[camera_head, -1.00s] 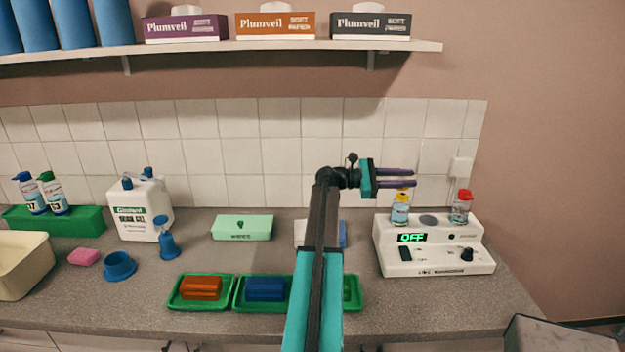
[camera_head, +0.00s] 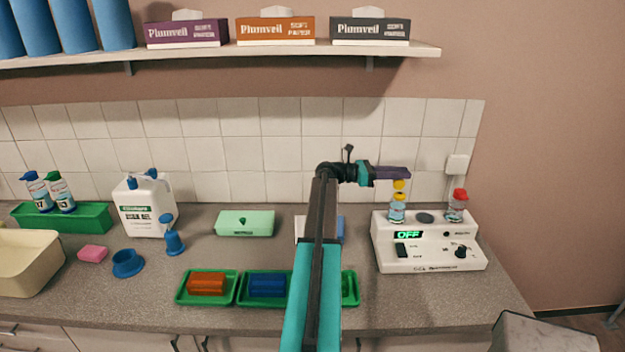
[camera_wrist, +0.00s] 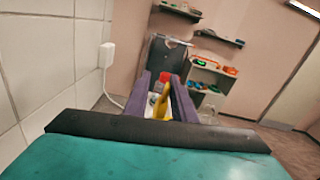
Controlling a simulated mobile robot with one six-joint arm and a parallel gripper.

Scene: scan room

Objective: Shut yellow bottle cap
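The bottle with the yellow cap (camera_head: 397,213) stands upright on the left of the white device's top. Its yellow cap (camera_head: 399,185) seems to have its lid raised, its top reaching my fingers. My gripper (camera_head: 408,173) is level, pointing right, just above this bottle. One finger hides the other in the head view. In the wrist view my gripper (camera_wrist: 162,76) is open, with purple fingers apart on both sides of the yellow cap (camera_wrist: 161,102). The yellow part looks closer to the right finger; I cannot tell whether they touch.
A red-capped bottle (camera_head: 457,206) stands right of the yellow one on the white device (camera_head: 430,262), whose display reads OFF. A round grey pad (camera_head: 425,217) lies between them. The tiled wall is close behind. A wall socket (camera_head: 457,165) is to the right.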

